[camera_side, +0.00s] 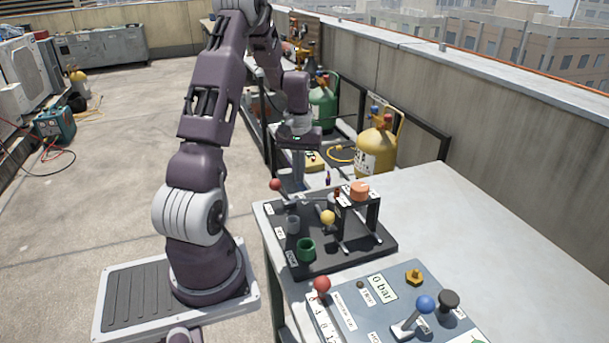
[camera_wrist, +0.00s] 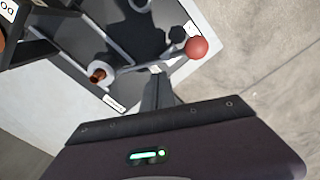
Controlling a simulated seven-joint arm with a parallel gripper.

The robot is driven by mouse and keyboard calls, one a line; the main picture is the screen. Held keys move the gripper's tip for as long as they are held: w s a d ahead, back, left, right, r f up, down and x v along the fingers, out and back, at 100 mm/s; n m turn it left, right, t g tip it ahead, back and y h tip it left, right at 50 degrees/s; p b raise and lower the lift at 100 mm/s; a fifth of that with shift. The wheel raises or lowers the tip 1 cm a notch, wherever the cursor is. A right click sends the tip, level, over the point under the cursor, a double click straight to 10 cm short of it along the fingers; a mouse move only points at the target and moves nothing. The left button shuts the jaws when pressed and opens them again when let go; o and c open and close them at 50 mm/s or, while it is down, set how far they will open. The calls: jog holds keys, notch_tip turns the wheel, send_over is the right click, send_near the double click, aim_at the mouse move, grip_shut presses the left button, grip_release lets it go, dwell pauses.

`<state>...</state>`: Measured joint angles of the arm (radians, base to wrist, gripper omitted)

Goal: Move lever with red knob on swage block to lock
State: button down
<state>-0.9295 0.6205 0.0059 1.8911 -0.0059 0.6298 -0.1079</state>
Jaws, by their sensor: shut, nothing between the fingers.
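My gripper (camera_side: 298,184) points down just right of the knob in the side view. In the wrist view its shut fingers (camera_wrist: 158,92) are beside the lever, below and left of the knob. I cannot tell whether they touch it. The lock lettering is not readable.
A second panel with a red knob (camera_side: 321,284) and a blue knob (camera_side: 425,304) sits nearer. The table's right side is clear.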

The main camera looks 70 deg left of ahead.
notch_tip(320, 180, up, 7)
jog(key=shift+w, duration=0.25)
dwell(0.4)
jog(key=d+r+m+t+y, duration=0.1)
jog(key=d+r+m, duration=0.2)
jog(key=d+r, duration=0.45)
jog(key=d+r+m+t, duration=0.15)
jog(key=d+r, duration=0.25)
jog(key=d, duration=0.7)
jog(key=s+d+r+m+t+h, duration=0.1)
jog(key=s+d+m+t, duration=0.2)
jog(key=s+d+m, duration=0.4)
jog(key=s+d, duration=0.5)
jog(key=d, duration=0.2)
jog(key=shift+s+r, duration=0.15)
jog(key=shift+s, duration=0.05)
jog(key=shift+m, duration=0.25)
